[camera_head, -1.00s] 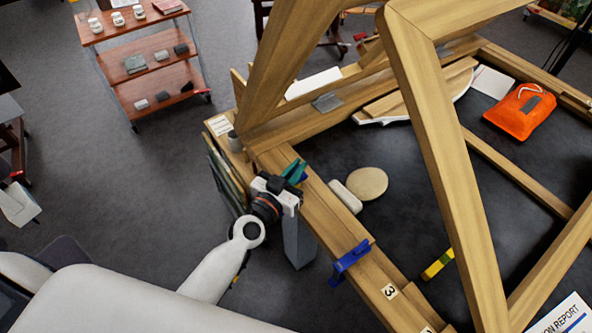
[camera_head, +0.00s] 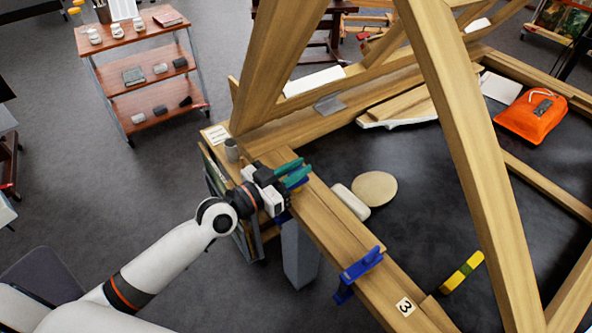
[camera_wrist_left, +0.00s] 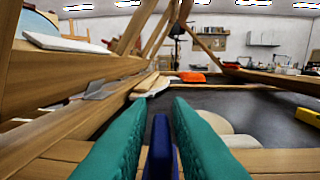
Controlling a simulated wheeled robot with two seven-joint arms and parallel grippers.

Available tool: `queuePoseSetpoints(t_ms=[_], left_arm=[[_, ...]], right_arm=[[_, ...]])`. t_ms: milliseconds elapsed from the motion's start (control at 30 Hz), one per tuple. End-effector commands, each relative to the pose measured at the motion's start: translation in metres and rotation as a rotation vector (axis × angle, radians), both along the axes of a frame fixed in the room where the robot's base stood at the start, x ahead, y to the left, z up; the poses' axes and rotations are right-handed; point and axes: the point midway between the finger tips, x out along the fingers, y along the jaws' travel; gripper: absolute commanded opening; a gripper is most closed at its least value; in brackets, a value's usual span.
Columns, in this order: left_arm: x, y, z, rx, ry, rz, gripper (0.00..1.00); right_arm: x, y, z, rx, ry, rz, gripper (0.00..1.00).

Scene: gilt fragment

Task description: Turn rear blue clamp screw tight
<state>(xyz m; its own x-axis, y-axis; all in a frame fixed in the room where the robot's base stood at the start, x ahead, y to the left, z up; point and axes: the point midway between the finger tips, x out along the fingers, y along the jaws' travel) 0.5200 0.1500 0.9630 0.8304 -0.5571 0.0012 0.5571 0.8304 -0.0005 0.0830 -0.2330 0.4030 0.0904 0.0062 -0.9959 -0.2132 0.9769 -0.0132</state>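The rear blue clamp (camera_head: 297,181) sits on the near wooden beam, mostly hidden by my left gripper. My left gripper (camera_head: 292,170) has teal fingers and reaches over the beam from the left. In the left wrist view, a blue upright part of the clamp (camera_wrist_left: 161,150) stands between the two fingers (camera_wrist_left: 160,120). Narrow gaps seem to show on both sides of it, so the fingers look open around it. Whether the screw itself is this part is hard to tell. A second blue clamp (camera_head: 361,265) sits nearer on the same beam. My right gripper is out of view.
Large slanted timbers (camera_head: 470,150) rise over the frame. A white block (camera_head: 350,201) and a round tan disc (camera_head: 375,189) lie inside the beam. An orange pouch (camera_head: 532,117) lies farther right.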

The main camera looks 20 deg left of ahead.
Motion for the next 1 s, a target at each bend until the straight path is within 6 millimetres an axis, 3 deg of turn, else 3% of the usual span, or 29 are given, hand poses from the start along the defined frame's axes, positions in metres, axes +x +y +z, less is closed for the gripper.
queuePoseSetpoints(t_ms=[100, 467, 800, 1000], left_arm=[[0.0, 0.0, 0.0, 0.0, 0.0, 0.0, 0.32], [-0.006, 0.005, -0.003, 0.003, 0.001, 0.001, 0.32], [-0.064, 0.043, -0.006, 0.008, 0.004, -0.001, 0.32], [-0.089, 0.06, -0.004, 0.005, 0.004, 0.001, 0.32]], right_arm=[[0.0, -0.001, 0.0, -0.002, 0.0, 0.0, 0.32], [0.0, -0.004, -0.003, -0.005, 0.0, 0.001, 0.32], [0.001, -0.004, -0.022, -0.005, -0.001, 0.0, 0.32], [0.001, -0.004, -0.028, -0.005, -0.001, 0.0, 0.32]])
